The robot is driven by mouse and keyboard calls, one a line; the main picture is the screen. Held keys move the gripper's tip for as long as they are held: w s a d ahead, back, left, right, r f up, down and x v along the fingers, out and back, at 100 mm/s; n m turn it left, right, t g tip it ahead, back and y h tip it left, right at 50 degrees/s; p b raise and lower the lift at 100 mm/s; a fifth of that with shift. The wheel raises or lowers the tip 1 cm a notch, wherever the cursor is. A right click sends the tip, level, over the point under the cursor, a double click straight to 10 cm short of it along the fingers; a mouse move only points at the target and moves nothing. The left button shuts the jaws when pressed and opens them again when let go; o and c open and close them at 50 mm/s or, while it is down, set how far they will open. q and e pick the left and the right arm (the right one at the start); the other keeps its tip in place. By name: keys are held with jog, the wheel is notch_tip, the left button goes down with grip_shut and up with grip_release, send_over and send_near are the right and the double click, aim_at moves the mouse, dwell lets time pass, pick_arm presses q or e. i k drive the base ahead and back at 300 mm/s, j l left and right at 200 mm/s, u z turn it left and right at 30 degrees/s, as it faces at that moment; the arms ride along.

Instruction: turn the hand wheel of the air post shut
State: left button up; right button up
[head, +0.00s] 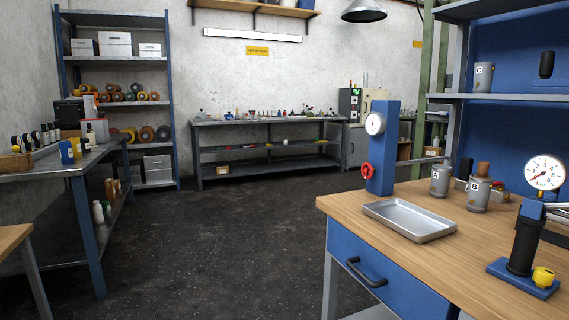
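The air post (385,148) is a blue upright post on the far left part of the wooden workbench. A small round white gauge (375,124) sits near its top, too small to read. The red hand wheel (367,171) is low on the post's left side, facing left. A thin grey pipe runs from the post to the right. I cannot tell from here how far the wheel is turned. Neither of my grippers is in view.
A metal tray (410,219) lies in front of the post. Canister A (440,180) and canister B (478,194) stand to the right. A black device with a large gauge (545,172) stands at the right edge. Dark floor (220,250) is clear left of the workbench (470,245).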

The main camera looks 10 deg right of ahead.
aim_at(370, 170)
jog(key=i+j+u, duration=0.15)
jog(key=i, duration=0.55)
jog(key=i+j+u, duration=0.1)
jog(key=i, duration=0.65)
jog(key=i+z, duration=0.4)
jog(key=i+j+z, duration=0.15)
jog(key=z, duration=0.25)
jog(key=i+j+z, duration=0.5)
jog(key=z, duration=0.25)
jog(key=j, duration=0.1)
